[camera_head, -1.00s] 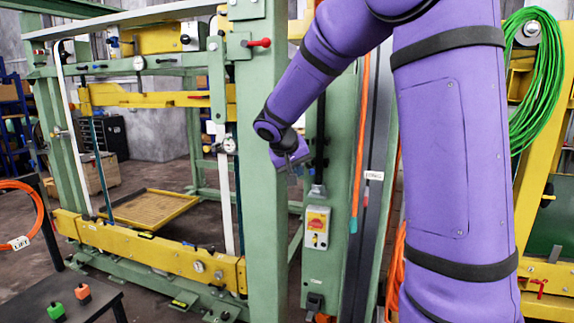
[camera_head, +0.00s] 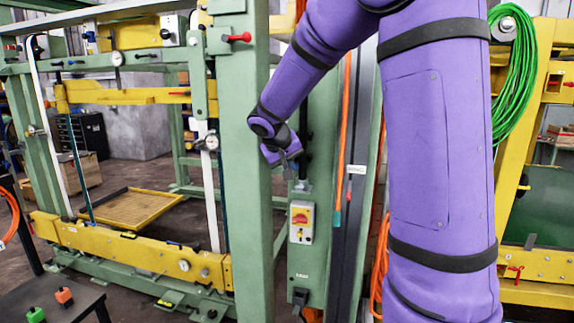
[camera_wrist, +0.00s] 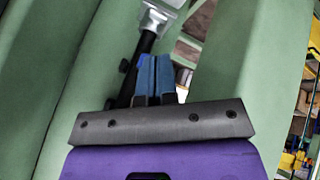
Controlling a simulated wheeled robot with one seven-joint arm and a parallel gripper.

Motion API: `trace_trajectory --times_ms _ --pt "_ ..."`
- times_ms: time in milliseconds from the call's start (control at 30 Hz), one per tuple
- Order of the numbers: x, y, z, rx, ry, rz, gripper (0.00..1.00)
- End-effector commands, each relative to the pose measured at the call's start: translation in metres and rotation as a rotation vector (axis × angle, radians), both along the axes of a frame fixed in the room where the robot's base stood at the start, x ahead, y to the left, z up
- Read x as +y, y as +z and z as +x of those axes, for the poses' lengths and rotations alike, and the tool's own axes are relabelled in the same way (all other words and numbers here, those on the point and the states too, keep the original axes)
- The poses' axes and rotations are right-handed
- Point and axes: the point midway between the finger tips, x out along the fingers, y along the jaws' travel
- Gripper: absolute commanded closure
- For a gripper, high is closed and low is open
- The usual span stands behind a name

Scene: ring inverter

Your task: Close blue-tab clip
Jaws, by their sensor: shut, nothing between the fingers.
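My gripper (camera_head: 288,162) is in front of the green machine, just right of the thick green post (camera_head: 244,160). In the wrist view its two blue-and-dark fingers (camera_wrist: 155,80) are together with nothing held. A black rod (camera_wrist: 145,48) with a silver bracket (camera_wrist: 163,14) stands close behind the fingertips; I cannot tell whether they touch. The same bracket shows in the head view (camera_head: 302,187), just below and right of my gripper. A small blue part (camera_head: 90,36) sits on the upper left frame, too small to tell if it is a clip. I cannot clearly identify the blue-tab clip.
A red-and-yellow switch box (camera_head: 301,222) hangs below my gripper. An orange hose (camera_head: 343,130) runs down to the right. The green post stands close on the left. A dark table (camera_head: 75,305) with green and orange blocks is at lower left. Green cable (camera_head: 518,70) hangs at right.

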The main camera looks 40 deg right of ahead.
Motion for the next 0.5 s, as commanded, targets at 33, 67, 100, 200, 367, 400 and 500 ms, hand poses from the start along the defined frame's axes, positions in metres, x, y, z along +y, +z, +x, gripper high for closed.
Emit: trace_trajectory --times_ms 33,67,100,200,367,400,500 --pt "-0.001 0.0 -0.001 0.0 0.007 0.0 1.0" --pt "-0.001 0.0 -0.001 0.0 0.011 0.0 1.0" --pt "-0.001 0.0 -0.001 -0.001 0.017 0.001 1.0" --pt "-0.003 0.0 -0.003 0.0 0.041 0.001 1.0" --pt "-0.008 0.0 -0.007 -0.001 0.077 0.0 1.0" --pt "-0.01 0.0 -0.009 -0.001 0.076 0.0 1.0" --pt "-0.016 0.0 -0.013 0.0 0.076 0.001 1.0"
